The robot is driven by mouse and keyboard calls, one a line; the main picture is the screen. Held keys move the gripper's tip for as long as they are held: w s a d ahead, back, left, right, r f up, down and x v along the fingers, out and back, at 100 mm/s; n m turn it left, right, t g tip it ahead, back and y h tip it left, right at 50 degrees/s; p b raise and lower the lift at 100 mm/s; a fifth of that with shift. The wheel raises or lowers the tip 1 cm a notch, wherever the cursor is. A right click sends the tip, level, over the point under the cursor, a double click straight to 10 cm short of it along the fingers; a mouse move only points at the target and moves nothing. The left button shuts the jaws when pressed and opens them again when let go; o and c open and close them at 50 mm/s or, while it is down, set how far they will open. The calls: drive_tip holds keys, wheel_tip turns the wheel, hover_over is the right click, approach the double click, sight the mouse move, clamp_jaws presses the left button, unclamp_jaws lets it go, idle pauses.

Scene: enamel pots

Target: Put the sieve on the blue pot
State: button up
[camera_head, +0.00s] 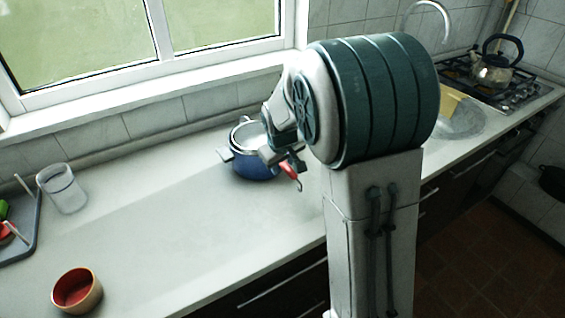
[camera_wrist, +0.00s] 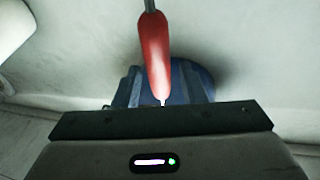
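The blue pot (camera_head: 252,167) stands on the counter against the wall side, with a pale rim and a side handle. The sieve's red handle (camera_head: 288,169) shows just right of the pot, tilted down to the right. In the wrist view the red handle (camera_wrist: 155,55) lies across the middle, with a thin metal rod at its upper end; blue shows behind it. The sieve's bowl cannot be made out clearly at the pot's top. My gripper (camera_head: 291,160) is beside the pot, at the red handle.
A clear glass (camera_head: 62,188) and a grey tray (camera_head: 27,228) are at the left. A red-brown bowl (camera_head: 77,290) stands near the front left. A kettle (camera_head: 495,68) is on the hob at the far right. The counter left of the pot is clear.

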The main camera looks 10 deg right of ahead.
drive_tip(key=d+v, duration=0.1)
drive_tip(key=v, duration=1)
drive_tip(key=s+f+m, duration=0.1)
drive_tip(key=s+m, duration=0.1)
drive_tip(key=s, duration=0.9)
drive_tip(key=s+f+m+g+y, duration=0.1)
drive_tip(key=s+f+m, duration=0.1)
drive_tip(key=s, duration=0.9)
drive_tip(key=shift+d, duration=0.4)
drive_tip(key=shift+f, duration=0.15)
